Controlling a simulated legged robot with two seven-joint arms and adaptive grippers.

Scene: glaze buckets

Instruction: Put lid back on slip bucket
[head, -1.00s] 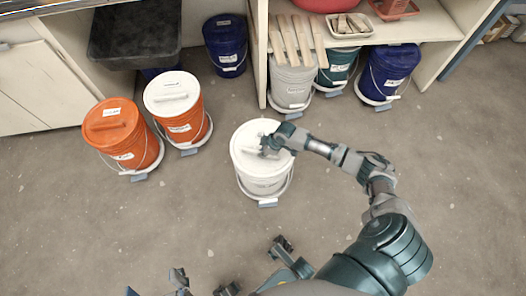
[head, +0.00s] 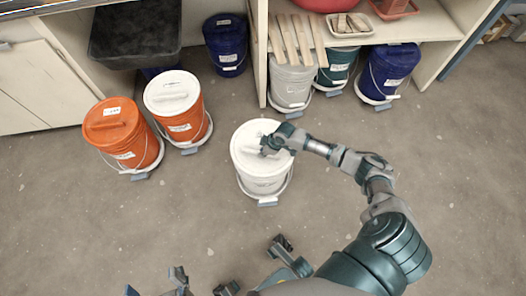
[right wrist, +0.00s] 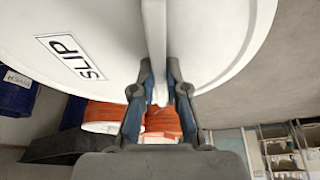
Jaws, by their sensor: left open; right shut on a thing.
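The white slip bucket (head: 264,183) stands upright on the floor in the middle of the head view. Its white lid (head: 247,134) lies over the top and looks level; I cannot tell whether it is fully seated. In the right wrist view the lid (right wrist: 105,32) fills the upper part, with a SLIP label (right wrist: 71,57) and a raised bar handle (right wrist: 156,40). My right gripper (head: 268,147) is shut on this handle; its fingers (right wrist: 159,85) sit on either side of it. My left gripper (head: 204,281) is low in the head view, open and away from the bucket, partly cut off.
An orange bucket (head: 130,150) and an orange bucket with a white lid (head: 184,127) stand to the left. Blue (head: 227,58), grey (head: 291,95), green (head: 337,77) and blue (head: 388,72) buckets stand along the back by the shelf. The floor around the slip bucket is clear.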

